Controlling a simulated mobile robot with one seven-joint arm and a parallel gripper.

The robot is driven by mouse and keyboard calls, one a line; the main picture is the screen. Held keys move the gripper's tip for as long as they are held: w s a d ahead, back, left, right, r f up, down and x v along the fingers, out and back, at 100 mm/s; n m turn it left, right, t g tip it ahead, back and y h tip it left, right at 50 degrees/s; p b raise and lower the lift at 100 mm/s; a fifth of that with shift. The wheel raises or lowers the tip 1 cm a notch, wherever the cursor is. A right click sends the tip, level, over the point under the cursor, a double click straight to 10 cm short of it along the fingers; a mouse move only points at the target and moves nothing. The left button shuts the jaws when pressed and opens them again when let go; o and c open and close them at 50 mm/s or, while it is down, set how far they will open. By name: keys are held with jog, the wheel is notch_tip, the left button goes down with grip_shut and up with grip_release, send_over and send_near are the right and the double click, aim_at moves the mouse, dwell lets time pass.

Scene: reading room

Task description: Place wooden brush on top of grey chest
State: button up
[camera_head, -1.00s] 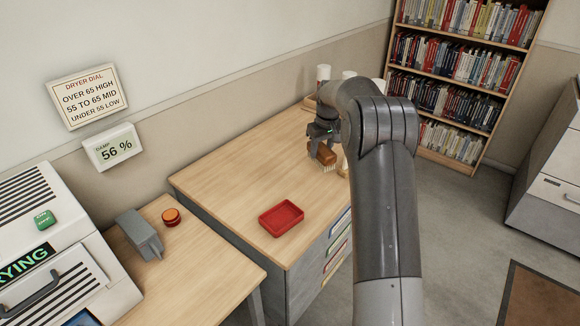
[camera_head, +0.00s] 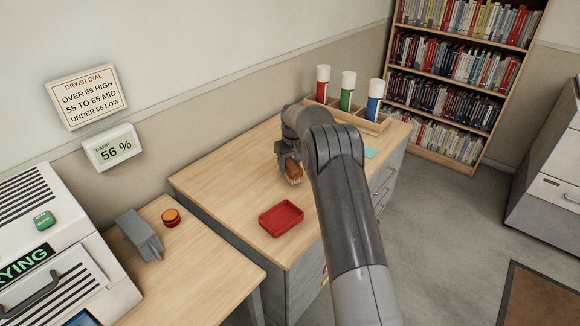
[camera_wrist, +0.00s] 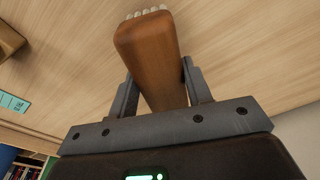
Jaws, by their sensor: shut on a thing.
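The wooden brush (camera_head: 295,171) has a brown body and pale bristles. My gripper (camera_head: 288,158) is shut on it, with one finger on each side of the body in the wrist view (camera_wrist: 155,60). The bristles point down in the head view. The brush is over the wooden top of the grey chest (camera_head: 235,170), behind the red tray; I cannot tell whether the bristles touch the top. The chest's grey side and drawer fronts show below, partly hidden by my arm.
The red tray (camera_head: 281,218) lies near the chest's front corner. A wooden rack (camera_head: 372,124) with red, green and blue tubes stands at the back right, near a teal card (camera_head: 371,153). The top's left part is bare. A side table (camera_head: 215,262) adjoins at left.

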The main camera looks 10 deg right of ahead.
jog(key=shift+f, duration=0.65)
jog(key=shift+f, duration=0.1)
jog(key=o, duration=1.1)
jog(key=shift+c, duration=0.2)
